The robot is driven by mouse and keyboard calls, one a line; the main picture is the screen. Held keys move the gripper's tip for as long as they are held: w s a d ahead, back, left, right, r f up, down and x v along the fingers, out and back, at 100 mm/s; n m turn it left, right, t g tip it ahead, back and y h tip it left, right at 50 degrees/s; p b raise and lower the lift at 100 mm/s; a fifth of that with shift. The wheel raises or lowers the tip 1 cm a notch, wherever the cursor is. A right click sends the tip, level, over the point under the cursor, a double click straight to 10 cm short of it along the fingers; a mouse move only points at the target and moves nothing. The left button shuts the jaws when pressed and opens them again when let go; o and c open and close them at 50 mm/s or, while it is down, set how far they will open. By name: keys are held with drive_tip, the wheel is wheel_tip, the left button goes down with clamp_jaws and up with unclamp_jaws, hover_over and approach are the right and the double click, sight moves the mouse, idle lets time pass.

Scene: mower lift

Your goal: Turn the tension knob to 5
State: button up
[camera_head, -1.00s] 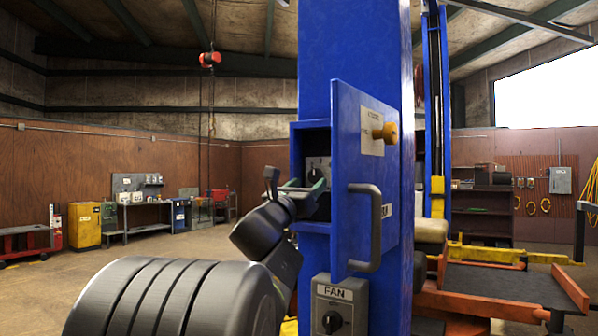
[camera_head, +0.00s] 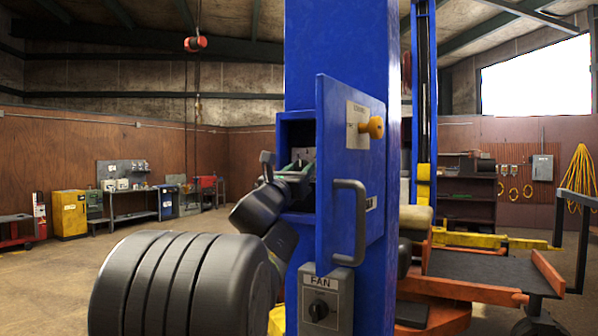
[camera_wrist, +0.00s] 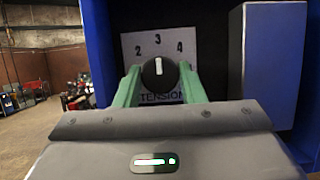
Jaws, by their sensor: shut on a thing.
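The tension knob (camera_wrist: 158,74) is black and round with a white pointer mark. It sits on a pale dial plate (camera_wrist: 172,47) with the numbers 2, 3 and 4 visible and "TENSION" printed below. The mark points straight up, at 3. The 5 cannot be made out. My gripper (camera_wrist: 159,82) has its green fingers on either side of the knob, shut on it.
The box's open blue door (camera_head: 335,120) with a grey handle (camera_head: 348,222) and yellow knob (camera_head: 374,127) stands right of my gripper. A FAN switch box (camera_head: 325,300) is below. An orange lift platform (camera_head: 495,277) is at right. Open floor lies at left.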

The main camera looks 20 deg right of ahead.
drive_tip(key=shift+f+m, duration=0.1)
drive_tip(key=shift+m, duration=0.2)
drive_tip(key=m+g+b, duration=0.1)
drive_tip(key=m, duration=0.1)
drive_tip(key=m+g+h+b, duration=0.1)
drive_tip(key=m+b, duration=0.1)
drive_tip(key=shift+w+a+f+m+h, duration=0.1)
drive_tip(key=shift+w+m+h, duration=0.05)
drive_tip(key=shift+m+h, duration=0.2)
drive_tip(key=m+g, duration=0.2)
drive_tip(key=m, duration=0.1)
drive_tip(key=m+g+b, duration=0.1)
drive_tip(key=m, duration=0.3)
drive_tip(key=shift+w+a+r+m+g+h, duration=0.1)
drive_tip(key=shift+r+m+g+h, duration=0.15)
drive_tip(key=shift+g+h, duration=0.15)
drive_tip(key=m+g, duration=0.1)
drive_tip(key=m, duration=0.2)
drive_tip(key=m+g+y, duration=0.1)
drive_tip(key=m, duration=0.2)
drive_tip(key=shift+r+g, duration=0.2)
drive_tip(key=shift+g, duration=0.1)
drive_tip(key=shift+m+g+y+p, duration=0.4)
drive_tip(key=shift+m+y+p, duration=0.2)
drive_tip(key=shift+m, duration=1.2)
drive_tip(key=o, duration=1)
drive_tip(key=shift+a, duration=0.1)
